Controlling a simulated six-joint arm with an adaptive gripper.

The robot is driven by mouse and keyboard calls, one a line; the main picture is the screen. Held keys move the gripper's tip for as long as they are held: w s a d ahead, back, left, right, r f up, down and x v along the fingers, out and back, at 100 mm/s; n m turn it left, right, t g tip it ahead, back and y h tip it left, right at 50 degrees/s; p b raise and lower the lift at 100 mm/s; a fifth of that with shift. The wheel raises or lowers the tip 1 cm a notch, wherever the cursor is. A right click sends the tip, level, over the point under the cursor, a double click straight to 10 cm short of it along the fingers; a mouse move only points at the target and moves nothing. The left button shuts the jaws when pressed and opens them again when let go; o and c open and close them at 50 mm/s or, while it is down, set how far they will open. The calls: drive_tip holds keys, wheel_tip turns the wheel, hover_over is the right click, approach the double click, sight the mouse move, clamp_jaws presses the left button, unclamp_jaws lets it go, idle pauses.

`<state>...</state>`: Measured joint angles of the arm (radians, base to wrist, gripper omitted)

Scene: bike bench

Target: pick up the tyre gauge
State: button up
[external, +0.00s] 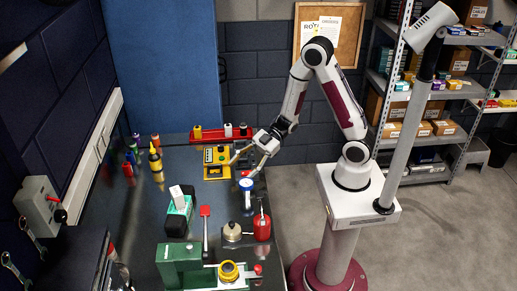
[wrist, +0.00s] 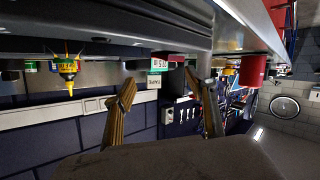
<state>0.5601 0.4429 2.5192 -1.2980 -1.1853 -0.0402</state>
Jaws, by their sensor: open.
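My gripper (external: 244,164) is open and empty above the bench's right edge; its two fingers (wrist: 160,80) stand apart in the wrist view. A small blue-and-white, round-headed thing (external: 246,186) stands on the bench just below the gripper in the external view. It may be the tyre gauge, but it is too small to tell. The gripper is close to it; whether they touch is unclear. I cannot pick out a gauge for sure in the wrist view.
A yellow device (external: 216,172) and a red tray (external: 222,135) stand behind. A yellow bottle (external: 155,160), a green-and-white box (external: 178,215), a red brush-like tool (external: 205,212) and a red can (external: 262,228) stand around. The bench middle (external: 140,205) has free room.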

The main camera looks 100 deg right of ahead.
sight(246, 182)
drive_tip(key=s+a+y, duration=0.2)
drive_tip(key=s+y, duration=0.1)
drive_tip(key=s+a+r+y, duration=0.1)
drive_tip(key=s, duration=0.1)
drive_tip(key=shift+a+n+y, duration=0.25)
drive_tip(key=shift+n+y, duration=0.15)
drive_tip(key=shift+s+a+r+y, duration=0.2)
drive_tip(key=shift+s+y, duration=0.1)
drive_tip(key=shift+s, duration=0.15)
drive_tip(key=shift+w+a, duration=0.1)
drive_tip(key=shift+x, duration=1.2)
drive_tip(key=shift+w+a, duration=0.1)
drive_tip(key=shift+x, duration=2.45)
drive_tip(key=shift+w+f, duration=0.15)
drive_tip(key=shift+w, duration=0.05)
drive_tip(key=c, duration=1.3)
